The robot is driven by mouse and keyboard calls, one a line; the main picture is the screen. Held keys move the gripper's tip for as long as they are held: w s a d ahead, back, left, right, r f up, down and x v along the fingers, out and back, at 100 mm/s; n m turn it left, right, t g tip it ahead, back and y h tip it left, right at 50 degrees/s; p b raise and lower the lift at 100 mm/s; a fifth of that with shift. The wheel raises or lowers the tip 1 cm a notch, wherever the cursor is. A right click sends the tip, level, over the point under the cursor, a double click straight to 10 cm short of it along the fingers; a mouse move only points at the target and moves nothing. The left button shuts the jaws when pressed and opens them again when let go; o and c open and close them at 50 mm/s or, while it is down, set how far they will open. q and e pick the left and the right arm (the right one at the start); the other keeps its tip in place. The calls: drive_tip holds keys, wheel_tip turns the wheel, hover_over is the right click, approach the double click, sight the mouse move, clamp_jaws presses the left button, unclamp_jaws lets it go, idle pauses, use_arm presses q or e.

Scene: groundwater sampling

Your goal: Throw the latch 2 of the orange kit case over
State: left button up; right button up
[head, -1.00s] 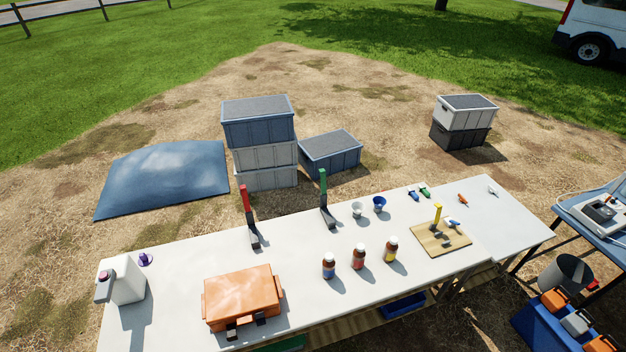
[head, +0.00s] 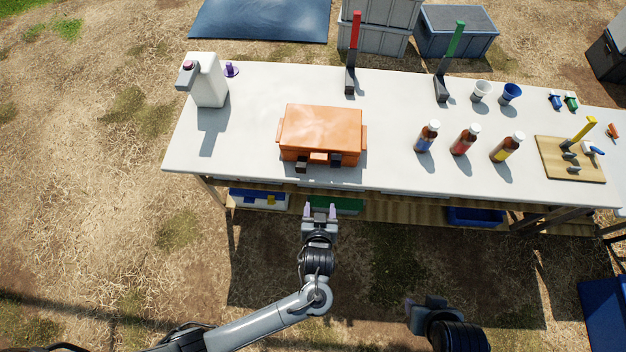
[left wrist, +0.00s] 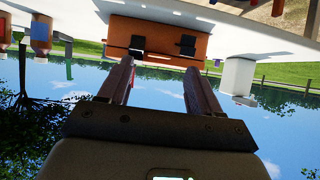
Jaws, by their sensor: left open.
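The closed orange kit case (head: 322,127) sits near the front edge of the white table, and it also shows in the left wrist view (left wrist: 160,38). Two dark latches are on its front: a left one (head: 301,166) and a right one (head: 336,160). No label shows which is latch 2. My left gripper (head: 320,210) is open and empty, in front of the table edge and below the case, apart from it. In the left wrist view its two fingers (left wrist: 160,66) point toward the case front. My right gripper (head: 425,304) is low at right, its jaws unclear.
A white jug (head: 208,82) stands left of the case. Several brown bottles, one with a red label (head: 464,140), stand to its right. Red (head: 354,40) and green (head: 454,42) handled tools stand behind. Bins sit on the shelf below, including a blue one (head: 475,216).

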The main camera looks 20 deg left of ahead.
sight(335, 166)
use_arm(q)
drive_tip(key=w+f+b, duration=0.1)
drive_tip(key=w+b, duration=0.1)
drive_tip(key=w, duration=0.3)
drive_tip(key=w+f+t+b, duration=0.1)
drive_tip(key=w+b, duration=0.1)
drive_tip(key=w, duration=0.2)
drive_tip(key=w+d+f+t+b, duration=0.1)
drive_tip(key=w+b, duration=0.2)
drive_tip(key=w, duration=0.2)
drive_tip(key=shift+w+f+m, duration=0.15)
drive_tip(key=shift+w+m, duration=0.15)
drive_tip(key=shift+x, duration=0.75)
use_arm(e)
wheel_tip(335, 166, down, 9)
drive_tip(key=shift+w+a+f, duration=0.15)
use_arm(q)
drive_tip(key=shift+c, duration=0.5)
drive_tip(key=c, duration=0.9)
drive_tip(key=shift+c, duration=0.3)
use_arm(e)
drive_tip(key=shift+f, duration=0.1)
